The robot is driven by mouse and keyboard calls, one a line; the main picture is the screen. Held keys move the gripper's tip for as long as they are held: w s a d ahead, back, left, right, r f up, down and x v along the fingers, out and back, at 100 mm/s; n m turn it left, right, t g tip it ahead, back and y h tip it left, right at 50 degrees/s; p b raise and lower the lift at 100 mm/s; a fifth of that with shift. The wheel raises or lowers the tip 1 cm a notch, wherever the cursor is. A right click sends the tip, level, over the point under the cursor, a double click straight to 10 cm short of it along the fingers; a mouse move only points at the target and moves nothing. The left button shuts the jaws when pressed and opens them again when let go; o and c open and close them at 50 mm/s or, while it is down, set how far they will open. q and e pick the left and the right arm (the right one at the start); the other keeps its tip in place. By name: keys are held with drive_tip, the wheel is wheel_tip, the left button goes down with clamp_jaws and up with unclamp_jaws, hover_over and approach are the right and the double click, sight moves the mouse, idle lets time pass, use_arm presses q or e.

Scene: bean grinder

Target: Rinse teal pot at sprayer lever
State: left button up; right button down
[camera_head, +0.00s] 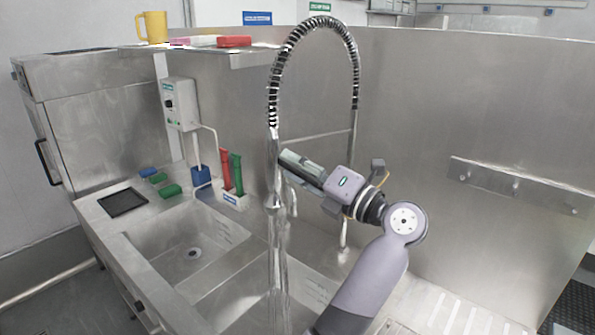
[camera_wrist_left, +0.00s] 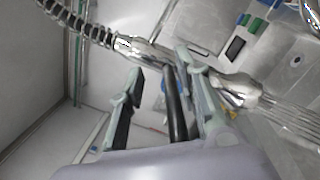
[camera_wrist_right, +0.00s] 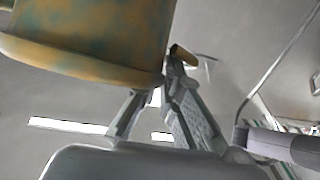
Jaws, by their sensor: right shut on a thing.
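The sprayer head (camera_head: 273,200) hangs from a coiled hose over the sink, and water (camera_head: 278,270) streams down from it. My left gripper (camera_head: 290,164) is at the sprayer. In the left wrist view its fingers (camera_wrist_left: 158,72) stand apart beside the sprayer handle (camera_wrist_left: 145,48); I cannot tell whether they grip its lever. The teal pot (camera_wrist_right: 90,35) shows only in the right wrist view, cut off by the frame, with yellow-brown patches over its side. My right gripper (camera_wrist_right: 172,78) is shut on the pot's yellowish handle (camera_wrist_right: 184,54). It is outside the head view.
Two sink basins lie ahead, the left one (camera_head: 190,250) empty. Sponges (camera_head: 170,191) and a black tray (camera_head: 122,202) lie left. A shelf (camera_head: 205,58) with a yellow mug (camera_head: 154,27) hangs above.

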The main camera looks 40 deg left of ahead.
sight(297, 170)
use_arm(q)
wheel_tip(297, 170, up, 9)
drive_tip(key=shift+s+d, duration=0.1)
drive_tip(key=shift+s, duration=0.05)
drive_tip(key=shift+w+f, duration=0.15)
drive_tip(key=shift+w, duration=0.25)
drive_tip(key=shift+s, duration=0.1)
